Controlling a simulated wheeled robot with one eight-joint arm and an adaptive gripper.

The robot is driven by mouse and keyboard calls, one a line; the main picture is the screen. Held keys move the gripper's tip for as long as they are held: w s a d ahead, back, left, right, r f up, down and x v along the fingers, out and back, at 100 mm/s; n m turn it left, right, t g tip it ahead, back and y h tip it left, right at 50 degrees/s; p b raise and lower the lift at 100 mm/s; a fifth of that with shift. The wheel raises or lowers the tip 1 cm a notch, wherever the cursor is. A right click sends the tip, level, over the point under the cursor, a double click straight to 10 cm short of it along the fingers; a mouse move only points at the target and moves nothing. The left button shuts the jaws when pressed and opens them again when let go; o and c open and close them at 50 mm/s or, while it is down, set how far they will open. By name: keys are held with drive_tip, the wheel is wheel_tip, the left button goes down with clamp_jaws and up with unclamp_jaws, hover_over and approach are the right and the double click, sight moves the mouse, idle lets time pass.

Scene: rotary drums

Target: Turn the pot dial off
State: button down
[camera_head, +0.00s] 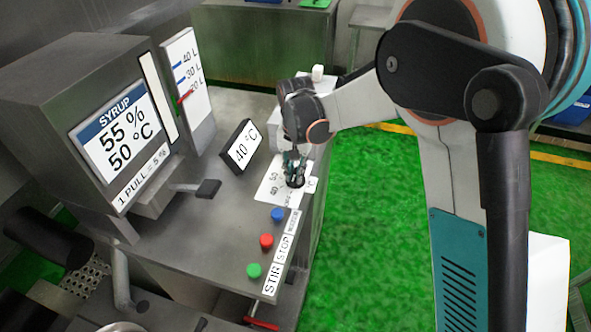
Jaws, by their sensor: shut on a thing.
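The pot dial (296,183) is a dark round knob on a white scale plate (268,188) with printed numbers, near the right edge of the grey metal counter. My gripper (294,176) points down onto the dial and is shut on it. The fingers and wrist cover much of the dial, so its pointer direction is hidden. A tilted display (242,147) just left of the dial reads 40 °C.
Blue (277,214), red (266,240) and green (253,270) buttons sit in front of the dial, beside STIR and STOP labels. A syrup dispenser (115,140) with a lever (207,188) stands at the left. Green floor (375,230) lies open to the right.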

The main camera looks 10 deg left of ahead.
sight(295, 173)
drive_tip(key=c, duration=1.6)
unclamp_jaws()
drive_tip(key=shift+o, duration=0.2)
wheel_tip(295, 173, up, 12)
drive_tip(key=shift+r, duration=0.1)
